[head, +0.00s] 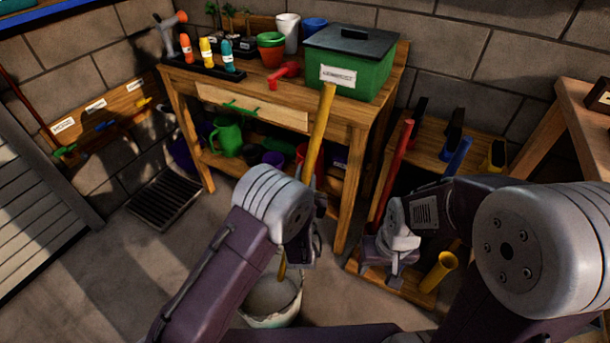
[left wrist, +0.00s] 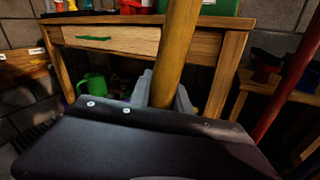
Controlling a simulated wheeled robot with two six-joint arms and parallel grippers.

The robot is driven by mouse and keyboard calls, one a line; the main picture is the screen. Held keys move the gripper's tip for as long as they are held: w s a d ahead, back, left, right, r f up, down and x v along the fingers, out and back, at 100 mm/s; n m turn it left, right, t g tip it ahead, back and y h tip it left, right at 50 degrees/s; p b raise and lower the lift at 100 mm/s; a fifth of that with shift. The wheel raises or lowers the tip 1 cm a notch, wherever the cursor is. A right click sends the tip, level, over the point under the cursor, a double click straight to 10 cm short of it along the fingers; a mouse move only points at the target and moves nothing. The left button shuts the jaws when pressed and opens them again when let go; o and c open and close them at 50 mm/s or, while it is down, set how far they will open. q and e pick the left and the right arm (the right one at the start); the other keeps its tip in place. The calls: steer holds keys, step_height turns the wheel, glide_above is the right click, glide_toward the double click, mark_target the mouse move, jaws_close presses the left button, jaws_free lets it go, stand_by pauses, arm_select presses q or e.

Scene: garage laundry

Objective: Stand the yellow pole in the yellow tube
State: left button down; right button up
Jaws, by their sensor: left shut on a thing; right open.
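The yellow pole (head: 318,135) stands tilted in front of the workbench, its top leaning right. My left gripper (head: 302,255) is shut on it, and the left wrist view shows the pole (left wrist: 177,45) rising from between the fingers (left wrist: 163,92). The pole's lower end shows below the gripper, over or inside a pale bucket; I cannot tell whether it touches. The yellow tube (head: 439,271) is at the low front of the wooden rack, its mouth open and leaning right. My right gripper (head: 392,262) is open, left of the tube; its fingertips are partly hidden.
A red pole (head: 393,170) stands in the rack (head: 420,160), left of a blue piece (head: 457,158). The bucket (head: 272,297) is on the floor under my left gripper. The workbench (head: 255,110) holds a green lidded box (head: 347,68) and pots.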

mark_target(317, 126)
arm_select(q)
steer(key=d+r+p, duration=0.1)
steer(key=r+p, duration=0.2)
steer(key=r, duration=0.2)
steer(key=w+d+r+p, duration=0.1)
steer(key=r+p, duration=0.3)
steer(key=r, duration=0.1)
steer(key=d+r+p, duration=0.1)
steer(key=r+p, duration=0.2)
steer(key=r, duration=0.2)
steer(key=shift+w+r+p, duration=0.25)
steer(key=shift+w+p, duration=0.1)
